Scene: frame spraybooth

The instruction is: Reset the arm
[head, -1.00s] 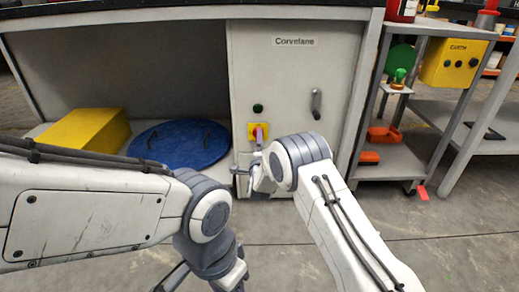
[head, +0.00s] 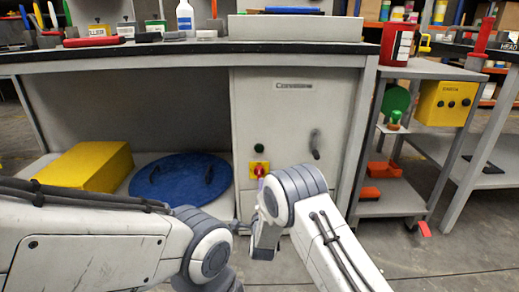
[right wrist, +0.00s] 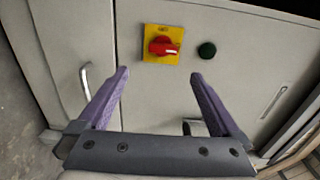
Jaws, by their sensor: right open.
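My right arm reaches up from the lower right in the head view. My right gripper (right wrist: 160,95) is open and empty in the right wrist view, its two purple fingers apart and pointing at the cabinet front. Between and beyond the fingertips is a red rotary switch (right wrist: 163,46) on a yellow plate; it also shows in the head view (head: 260,171), partly beside my right wrist. The fingers look apart from the switch. My left arm comes in from the left in the head view, and its gripper is out of the frame.
A dark green button (right wrist: 207,50) is beside the switch. The cabinet (head: 290,110) has a handle (head: 315,144). A yellow box (head: 86,166) and a blue round lid (head: 180,178) lie on the lower shelf. A side cart (head: 395,190) stands right.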

